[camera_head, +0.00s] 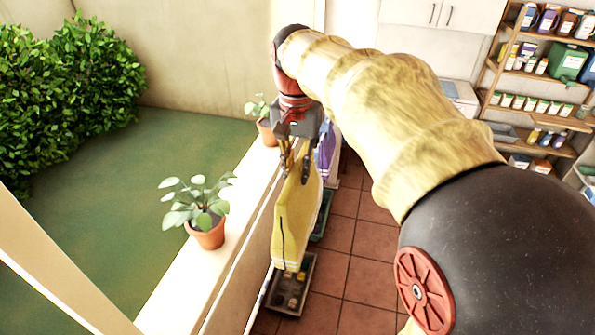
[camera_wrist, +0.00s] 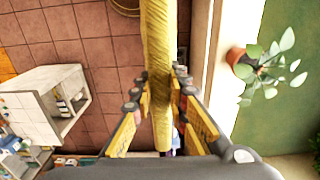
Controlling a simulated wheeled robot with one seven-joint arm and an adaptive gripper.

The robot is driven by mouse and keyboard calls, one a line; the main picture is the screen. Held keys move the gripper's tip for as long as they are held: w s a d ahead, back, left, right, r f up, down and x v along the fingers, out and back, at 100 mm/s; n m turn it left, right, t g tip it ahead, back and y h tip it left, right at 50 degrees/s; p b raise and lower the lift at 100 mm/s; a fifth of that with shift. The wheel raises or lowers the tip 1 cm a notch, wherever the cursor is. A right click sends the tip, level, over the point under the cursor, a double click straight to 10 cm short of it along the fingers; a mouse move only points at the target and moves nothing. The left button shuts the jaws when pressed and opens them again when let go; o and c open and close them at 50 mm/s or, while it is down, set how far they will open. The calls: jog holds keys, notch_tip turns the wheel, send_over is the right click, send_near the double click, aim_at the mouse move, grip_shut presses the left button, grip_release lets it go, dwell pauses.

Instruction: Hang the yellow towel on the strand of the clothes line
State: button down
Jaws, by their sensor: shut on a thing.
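The yellow towel (camera_head: 294,225) hangs down from my gripper (camera_head: 297,158) in the head view, beside the low wall. In the wrist view the towel (camera_wrist: 158,45) runs as a narrow band between the two fingers of my gripper (camera_wrist: 163,88), which are shut on it. A thin pale strand (camera_head: 236,262) runs lengthwise along the wall's inner side, left of the towel; it looks like the clothes line. Its far part is hidden behind the towel and gripper. I cannot tell whether the towel touches it.
A potted plant (camera_head: 207,232) stands on the white ledge (camera_head: 172,290), with another pot (camera_head: 267,132) farther back. A purple cloth (camera_head: 326,152) hangs behind the towel. A tray (camera_head: 291,284) sits on the tiled floor below. Shelves (camera_head: 540,85) stand at the back right.

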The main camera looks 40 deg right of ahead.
jog(key=shift+w+a, duration=0.1)
jog(key=shift+w+a+p, duration=0.35)
jog(key=shift+w+a, duration=0.25)
jog(key=shift+w, duration=0.25)
jog(key=shift+w+a+p, duration=0.35)
jog(key=shift+w+a, duration=0.25)
jog(key=shift+w, duration=0.25)
notch_tip(320, 180, down, 28)
jog(key=b, duration=1.6)
jog(key=shift+f, duration=0.2)
jog(key=c, duration=1.7)
grip_release()
jog(key=shift+o, duration=0.2)
